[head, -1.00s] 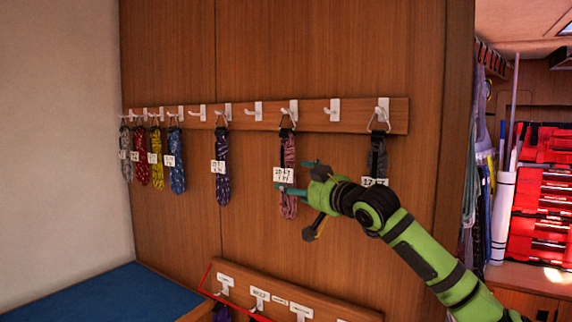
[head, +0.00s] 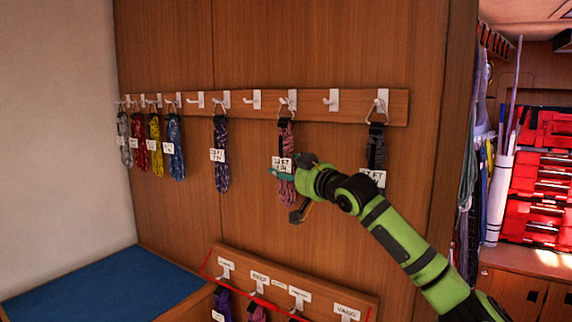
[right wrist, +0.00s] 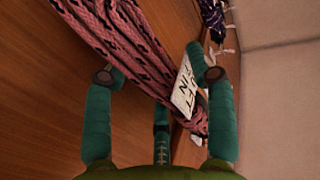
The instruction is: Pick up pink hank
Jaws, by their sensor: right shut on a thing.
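The pink hank (head: 287,195), a bundle of pink line with dark flecks, hangs by a ring and dark strap from a white hook (head: 288,98) on the wooden rail. A white tag (head: 282,164) sits on its front. My right gripper (head: 284,173) reaches it from the right and is shut on the hank at tag height. In the right wrist view the pink strands (right wrist: 130,45) run between the teal fingers (right wrist: 160,76), with the tag (right wrist: 184,88) beside one fingertip. My left gripper is not in view.
Blue-purple (head: 221,150), blue (head: 175,150), yellow, red and grey hanks hang to the left; a dark hank (head: 376,150) hangs to the right, near my arm. A lower hook rail (head: 275,290) and a blue-topped bench (head: 100,285) are below. Several hooks are bare.

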